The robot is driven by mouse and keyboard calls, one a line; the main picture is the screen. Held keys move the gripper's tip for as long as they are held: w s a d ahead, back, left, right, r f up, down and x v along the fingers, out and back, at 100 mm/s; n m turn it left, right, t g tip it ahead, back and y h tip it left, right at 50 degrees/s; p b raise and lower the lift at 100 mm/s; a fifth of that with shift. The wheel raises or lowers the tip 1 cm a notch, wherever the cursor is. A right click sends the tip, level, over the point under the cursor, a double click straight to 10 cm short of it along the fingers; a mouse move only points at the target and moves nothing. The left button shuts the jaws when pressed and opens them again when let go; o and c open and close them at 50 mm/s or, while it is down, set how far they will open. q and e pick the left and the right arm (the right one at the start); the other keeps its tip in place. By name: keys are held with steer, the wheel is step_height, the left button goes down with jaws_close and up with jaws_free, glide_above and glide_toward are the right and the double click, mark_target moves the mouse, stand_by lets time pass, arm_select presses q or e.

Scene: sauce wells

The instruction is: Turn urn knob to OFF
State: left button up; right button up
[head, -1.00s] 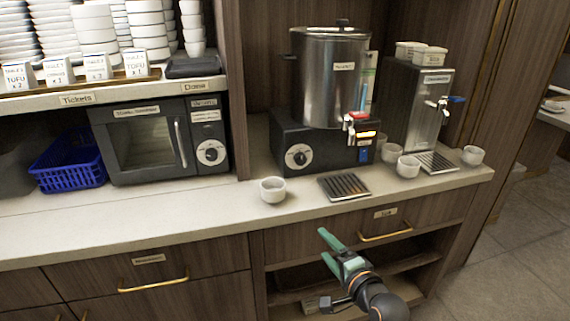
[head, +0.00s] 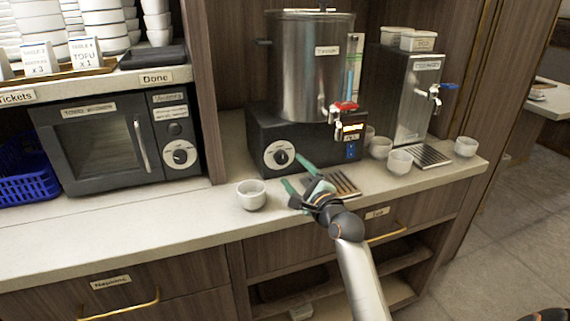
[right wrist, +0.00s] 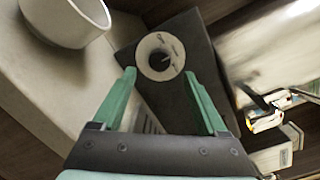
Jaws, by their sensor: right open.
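The urn (head: 316,70) is a tall steel cylinder on a black base at the back of the counter. Its knob (head: 279,155) is a dark dial on a white round plate on the base's front, left side. In the right wrist view the knob (right wrist: 160,57) lies beyond and between the fingertips. My right gripper (head: 296,172) is open and empty, in front of and a little below the knob, apart from it. It also shows in the right wrist view (right wrist: 158,75). My left gripper cannot be made out in the head view.
A white cup (head: 251,195) stands left of my right gripper; it also shows in the wrist view (right wrist: 68,20). A drip tray (head: 346,185) lies right of the gripper. More cups (head: 399,161) and a second dispenser (head: 412,100) stand right. A microwave (head: 115,140) is left.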

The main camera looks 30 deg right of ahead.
mark_target(283, 160)
steer(key=shift+w+d, duration=0.2)
steer(key=shift+w, duration=1.25)
steer(key=shift+w+d, duration=0.2)
steer(key=shift+w, duration=1.2)
jaws_close()
